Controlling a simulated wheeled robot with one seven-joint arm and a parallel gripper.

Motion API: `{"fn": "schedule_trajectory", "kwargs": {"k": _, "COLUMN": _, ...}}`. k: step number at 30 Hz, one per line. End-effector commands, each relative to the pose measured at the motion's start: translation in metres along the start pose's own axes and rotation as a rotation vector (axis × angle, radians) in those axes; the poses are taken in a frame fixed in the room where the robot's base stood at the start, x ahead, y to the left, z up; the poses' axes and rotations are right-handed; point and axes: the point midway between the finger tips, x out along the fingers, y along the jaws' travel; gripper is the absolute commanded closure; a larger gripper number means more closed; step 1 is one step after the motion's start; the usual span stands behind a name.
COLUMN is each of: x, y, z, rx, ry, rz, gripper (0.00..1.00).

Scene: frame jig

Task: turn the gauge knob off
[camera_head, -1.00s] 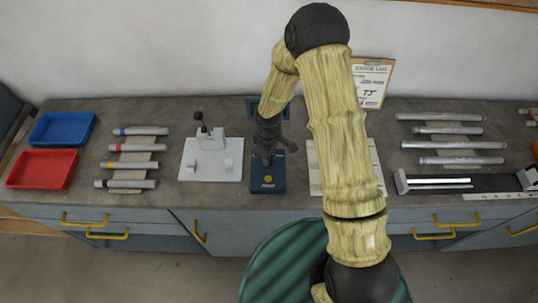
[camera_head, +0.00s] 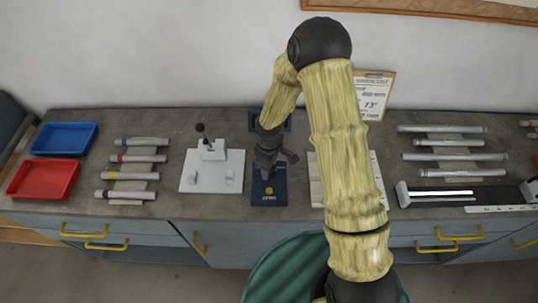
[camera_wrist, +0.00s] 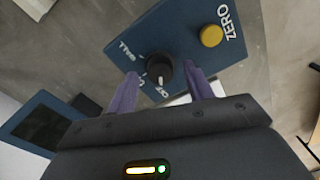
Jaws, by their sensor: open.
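The blue gauge base (camera_head: 268,199) stands mid-bench in the head view; its knob is hidden there behind my gripper (camera_head: 265,172). In the wrist view, the gauge's blue face (camera_wrist: 180,30) carries a round black knob (camera_wrist: 159,66) with a pale pointer mark, white lettering around it, and a yellow button (camera_wrist: 211,36) beside the word ZERO. The pointer mark faces the lettering nearest my gripper; I cannot read that lettering surely. My gripper (camera_wrist: 160,75) is open, with one purple finger on each side of the knob. Whether the fingers touch it, I cannot tell.
A white fixture (camera_head: 211,184) with a black lever stands just left of the gauge. Red (camera_head: 44,180) and blue (camera_head: 64,139) trays and several tubes lie farther left. Right are a pale board (camera_head: 316,181), more tubes and a black channel jig (camera_head: 465,190).

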Motion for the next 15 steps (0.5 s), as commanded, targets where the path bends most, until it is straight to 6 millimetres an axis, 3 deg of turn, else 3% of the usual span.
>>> {"fn": "schedule_trajectory", "kwargs": {"k": 5, "x": -0.015, "y": 0.001, "z": 0.0, "rx": 0.001, "ry": 0.002, "rz": 0.002, "gripper": 0.48}}
{"fn": "schedule_trajectory", "kwargs": {"k": 15, "x": -0.075, "y": 0.002, "z": -0.001, "rx": 0.002, "ry": 0.005, "rz": 0.005, "gripper": 0.48}}
